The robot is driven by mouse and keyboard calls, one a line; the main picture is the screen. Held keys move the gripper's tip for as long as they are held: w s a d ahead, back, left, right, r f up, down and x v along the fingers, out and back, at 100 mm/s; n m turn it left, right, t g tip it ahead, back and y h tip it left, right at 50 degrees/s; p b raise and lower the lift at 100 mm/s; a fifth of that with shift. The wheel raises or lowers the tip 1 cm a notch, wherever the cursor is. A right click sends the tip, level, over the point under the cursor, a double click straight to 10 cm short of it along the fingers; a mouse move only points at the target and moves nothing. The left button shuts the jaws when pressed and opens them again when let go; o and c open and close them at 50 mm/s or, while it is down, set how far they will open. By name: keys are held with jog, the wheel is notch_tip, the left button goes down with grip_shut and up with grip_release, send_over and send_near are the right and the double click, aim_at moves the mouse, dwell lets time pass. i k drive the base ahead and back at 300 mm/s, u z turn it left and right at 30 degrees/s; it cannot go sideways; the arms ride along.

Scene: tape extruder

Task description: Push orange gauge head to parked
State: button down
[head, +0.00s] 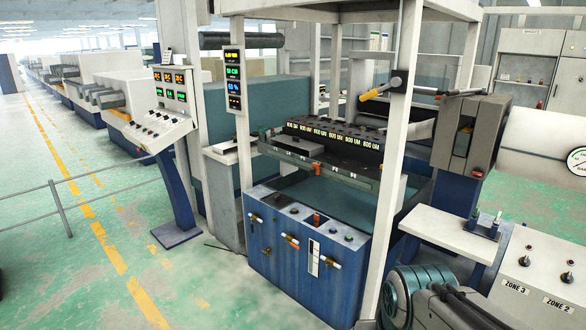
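A small orange piece (318,168) hangs at the rail (335,178) below the black die block marked "800 UM" (335,138). It looks like the orange gauge head, but it is too small to be sure. It sits near the middle of the rail's length. No label reading "parked" can be read. My gripper is not in view. A grey and teal shape at the bottom right looks like part of my own arm, well in front of the rail.
A blue cabinet (290,262) with orange-tipped handles stands below the rail. A tilted control panel (150,130) stands left. Green floor lies open at the left.

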aim_at(316, 167)
jog(key=u, duration=0.2)
jog(key=i, duration=2)
jog(key=u, duration=0.4)
jog(key=i, duration=0.9)
jog(key=u, duration=0.15)
